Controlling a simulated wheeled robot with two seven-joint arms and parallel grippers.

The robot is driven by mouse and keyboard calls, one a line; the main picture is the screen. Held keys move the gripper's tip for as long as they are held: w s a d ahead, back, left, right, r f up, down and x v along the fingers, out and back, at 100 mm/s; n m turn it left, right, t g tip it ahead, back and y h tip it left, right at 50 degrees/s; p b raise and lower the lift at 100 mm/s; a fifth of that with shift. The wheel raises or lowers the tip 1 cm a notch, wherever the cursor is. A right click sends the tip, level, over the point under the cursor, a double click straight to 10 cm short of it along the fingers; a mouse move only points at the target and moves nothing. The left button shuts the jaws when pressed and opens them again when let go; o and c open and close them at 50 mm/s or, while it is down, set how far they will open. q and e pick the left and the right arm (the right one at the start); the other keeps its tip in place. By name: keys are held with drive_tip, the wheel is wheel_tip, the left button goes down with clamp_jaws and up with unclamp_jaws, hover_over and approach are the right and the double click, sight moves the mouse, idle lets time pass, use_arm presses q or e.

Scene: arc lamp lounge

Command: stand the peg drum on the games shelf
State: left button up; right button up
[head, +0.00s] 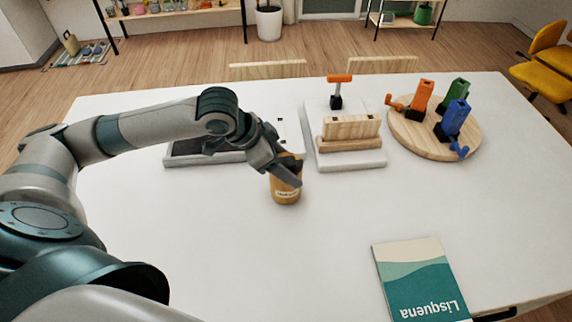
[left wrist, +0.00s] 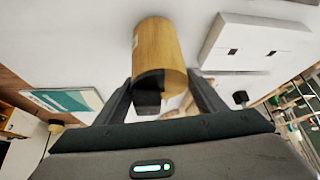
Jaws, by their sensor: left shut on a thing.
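The peg drum (head: 286,190) is a tan cylinder with a pale label, roughly upright over the white table (head: 220,240). My left gripper (head: 287,168) reaches down over its top and is shut on it. In the left wrist view the drum (left wrist: 157,45) sits between the two fingers (left wrist: 160,97), its dark end towards the gripper. I cannot tell whether its base touches the table. Two shelf units stand across the room, one at back left (head: 176,12) and one at back right (head: 405,22); I cannot tell which is the games shelf. My right gripper is out of view.
A white stand (head: 350,160) with a wooden block is right of the drum. A round board (head: 420,146) holds orange, green and blue clamp-like things. A dark tray (head: 190,150) lies behind my arm. A book (head: 420,280) lies front right. The table's front middle is clear.

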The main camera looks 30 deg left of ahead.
use_arm(q)
drive_tip(key=shift+f, duration=0.5)
drive_tip(key=shift+f, duration=0.1)
drive_tip(key=o, duration=1.9)
drive_tip(key=shift+s+a+r, duration=0.15)
drive_tip(key=shift+r, duration=0.25)
drive_tip(key=shift+b+v, duration=0.95)
drive_tip(key=shift+v, duration=4.65)
